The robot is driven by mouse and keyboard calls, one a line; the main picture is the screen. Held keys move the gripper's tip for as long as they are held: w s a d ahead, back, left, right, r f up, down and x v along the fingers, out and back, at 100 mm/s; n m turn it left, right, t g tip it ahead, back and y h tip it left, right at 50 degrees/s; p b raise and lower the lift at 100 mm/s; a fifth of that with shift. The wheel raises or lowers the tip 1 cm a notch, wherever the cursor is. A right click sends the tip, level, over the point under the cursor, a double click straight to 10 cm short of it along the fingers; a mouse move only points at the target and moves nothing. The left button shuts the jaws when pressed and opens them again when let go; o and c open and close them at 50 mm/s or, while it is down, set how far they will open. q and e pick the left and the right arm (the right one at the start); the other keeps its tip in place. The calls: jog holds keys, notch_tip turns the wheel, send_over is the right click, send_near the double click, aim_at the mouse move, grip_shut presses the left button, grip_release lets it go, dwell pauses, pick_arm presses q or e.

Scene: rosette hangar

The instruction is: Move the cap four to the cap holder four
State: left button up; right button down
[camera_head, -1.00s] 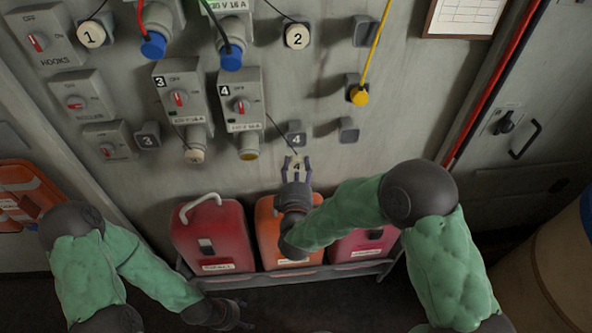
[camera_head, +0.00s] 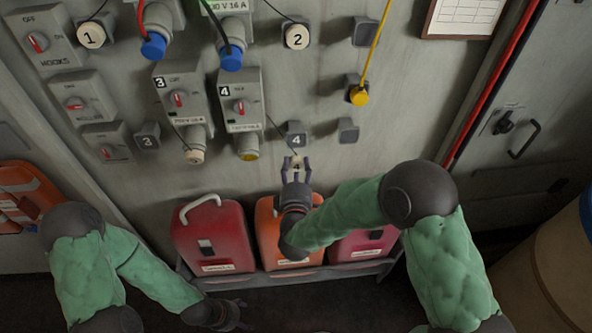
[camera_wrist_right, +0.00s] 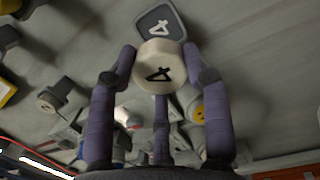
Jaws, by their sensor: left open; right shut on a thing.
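Cap four (camera_wrist_right: 161,74) is a cream round cap marked 4. My right gripper (camera_head: 296,163) is shut on it, and in the right wrist view its purple fingers (camera_wrist_right: 160,85) stand on both sides of the cap. Cap holder four (camera_head: 296,135) is a dark grey square block marked 4 on the wall. It sits just above the cap in the head view and just beyond it in the right wrist view (camera_wrist_right: 160,22). Whether cap and holder touch cannot be told. A thin cord runs down to the cap. My left gripper (camera_head: 240,314) is low at the left, open and empty.
Switch box four (camera_head: 240,100) and its socket stand left of the holder. Holder three (camera_head: 147,136) is further left. An empty holder (camera_head: 348,130) is to the right. Red and orange canisters (camera_head: 213,238) stand on a shelf below. A yellow cap (camera_head: 358,96) hangs on a yellow cord.

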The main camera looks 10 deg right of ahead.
aim_at(296, 140)
jog(key=shift+w+d+y, duration=0.35)
jog(key=shift+w+y, duration=0.05)
jog(key=shift+w, duration=0.3)
jog(key=shift+n+y, duration=0.7)
jog(key=shift+n, duration=0.1)
jog(key=shift+w+d+r+b, duration=0.1)
jog(key=shift+w+d+b, duration=0.15)
jog(key=shift+w, duration=0.6)
jog(key=shift+w+d+b, duration=0.1)
jog(key=shift+w+d, duration=0.1)
jog(key=shift+w, duration=0.7)
jog(key=shift+w+d+r+b, duration=0.1)
jog(key=shift+w+d+b, duration=0.15)
jog(key=shift+w, duration=0.6)
jog(key=shift+w+d+b, duration=0.1)
jog(key=shift+w+b, duration=0.25)
jog(key=shift+w, duration=0.25)
jog(key=shift+c, duration=2.3)
grip_release()
jog(key=shift+s, duration=0.15)
